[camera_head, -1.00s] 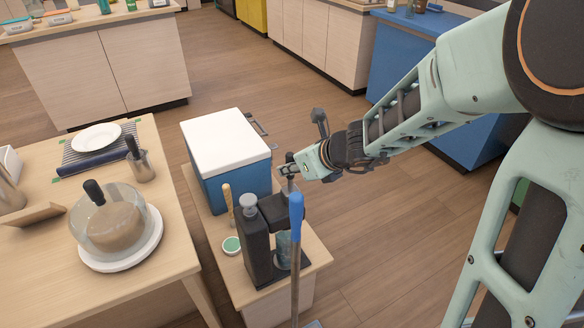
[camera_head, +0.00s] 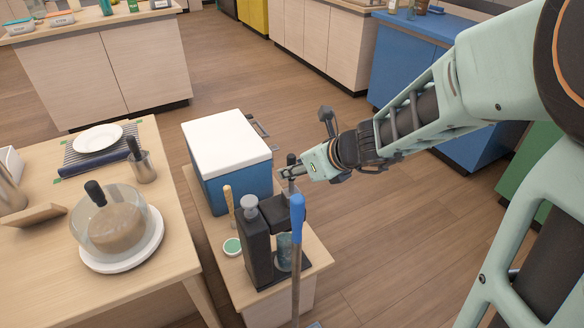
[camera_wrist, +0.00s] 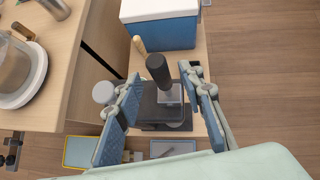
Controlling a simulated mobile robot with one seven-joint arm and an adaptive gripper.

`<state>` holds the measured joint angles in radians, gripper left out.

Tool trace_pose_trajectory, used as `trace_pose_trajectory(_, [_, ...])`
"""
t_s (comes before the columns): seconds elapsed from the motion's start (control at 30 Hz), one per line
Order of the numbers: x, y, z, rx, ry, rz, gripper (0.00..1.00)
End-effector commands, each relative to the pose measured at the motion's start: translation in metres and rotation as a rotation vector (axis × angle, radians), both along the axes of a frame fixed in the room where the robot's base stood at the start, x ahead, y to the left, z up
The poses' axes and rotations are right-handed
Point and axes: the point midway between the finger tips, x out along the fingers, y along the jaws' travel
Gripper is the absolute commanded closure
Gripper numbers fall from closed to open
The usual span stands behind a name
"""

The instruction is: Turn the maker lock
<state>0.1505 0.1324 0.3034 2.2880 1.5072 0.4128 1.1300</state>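The maker (camera_head: 258,250) is a black machine standing at the front of the small wooden table, with a clear cup (camera_head: 284,252) in its opening. It also shows in the wrist view (camera_wrist: 178,113). A black upright handle (camera_wrist: 158,69), seemingly the maker lock, rises from the maker's top between my fingers in the wrist view. Its tip (camera_head: 291,159) shows at my gripper in the head view. My gripper (camera_wrist: 160,76) is open, one finger on each side of the handle, with visible gaps. It sits above the maker in the head view (camera_head: 288,173). The handle's lower part is partly hidden.
A blue cooler with a white lid (camera_head: 228,148) stands behind the maker. A blue-topped pole (camera_head: 297,220) stands in front of it. A wooden-handled tool (camera_head: 229,198) and a small green-topped dish (camera_head: 232,246) lie left. Open floor (camera_head: 390,240) is right.

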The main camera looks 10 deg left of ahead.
Motion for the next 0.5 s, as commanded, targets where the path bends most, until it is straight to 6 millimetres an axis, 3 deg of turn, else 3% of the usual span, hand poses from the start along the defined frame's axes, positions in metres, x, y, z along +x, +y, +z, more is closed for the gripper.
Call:
trace_pose_trajectory(0.23, [-0.017,-0.018,0.024,-0.001,-0.004,-0.001,0.64])
trace_pose_trajectory(0.5, [-0.026,-0.026,0.034,0.0,-0.002,0.0,0.64])
